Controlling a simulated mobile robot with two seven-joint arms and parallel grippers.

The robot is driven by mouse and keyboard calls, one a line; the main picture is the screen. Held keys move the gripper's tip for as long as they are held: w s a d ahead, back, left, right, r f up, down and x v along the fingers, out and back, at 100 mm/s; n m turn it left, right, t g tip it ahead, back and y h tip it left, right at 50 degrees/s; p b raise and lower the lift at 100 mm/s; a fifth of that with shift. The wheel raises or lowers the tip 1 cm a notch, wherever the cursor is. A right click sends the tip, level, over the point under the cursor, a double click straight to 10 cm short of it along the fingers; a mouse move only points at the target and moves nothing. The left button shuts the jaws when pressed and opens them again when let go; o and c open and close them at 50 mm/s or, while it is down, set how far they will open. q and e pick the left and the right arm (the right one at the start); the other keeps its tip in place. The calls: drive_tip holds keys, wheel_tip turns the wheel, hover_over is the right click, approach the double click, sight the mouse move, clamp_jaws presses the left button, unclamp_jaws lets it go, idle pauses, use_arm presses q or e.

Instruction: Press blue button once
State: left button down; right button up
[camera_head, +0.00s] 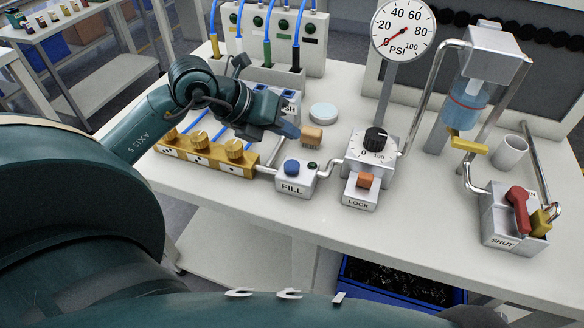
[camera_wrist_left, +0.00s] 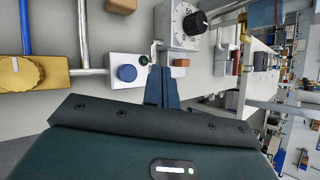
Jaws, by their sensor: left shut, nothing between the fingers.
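The blue button (camera_head: 292,167) is a round cap on top of the small grey box labelled FILL (camera_head: 297,184), which stands on the white table. The button also shows in the left wrist view (camera_wrist_left: 127,73). My left gripper (camera_head: 291,131) is shut and empty, with its fingertips above and behind the button in the head view. In the left wrist view the closed fingers (camera_wrist_left: 162,87) lie just right of the button and look apart from it. A small dark green lamp (camera_head: 312,163) sits beside the button. My right gripper is out of view.
Yellow knob valves (camera_head: 200,148) stand left of the FILL box. A LOCK box with an orange button (camera_head: 365,181) and a black dial (camera_head: 376,138) stand right. A wooden block (camera_head: 311,136) and PSI gauge (camera_head: 403,29) are behind. The front table strip is clear.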

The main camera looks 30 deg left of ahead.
use_arm(q)
drive_tip(key=b, duration=0.3)
hover_over(287, 166)
wheel_tip(287, 166, down, 4)
drive_tip(key=shift+f, duration=0.65)
drive_tip(key=shift+f+b, duration=0.15)
drive_tip(key=shift+b, duration=0.2)
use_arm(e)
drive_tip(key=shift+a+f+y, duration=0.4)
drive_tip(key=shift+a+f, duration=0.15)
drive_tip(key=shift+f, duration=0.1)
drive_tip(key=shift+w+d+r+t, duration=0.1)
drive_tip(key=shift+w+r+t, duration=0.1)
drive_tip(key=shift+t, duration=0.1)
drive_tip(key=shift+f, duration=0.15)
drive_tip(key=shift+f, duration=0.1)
use_arm(q)
drive_tip(key=shift+f+b, duration=0.4)
drive_tip(key=shift+b, duration=0.05)
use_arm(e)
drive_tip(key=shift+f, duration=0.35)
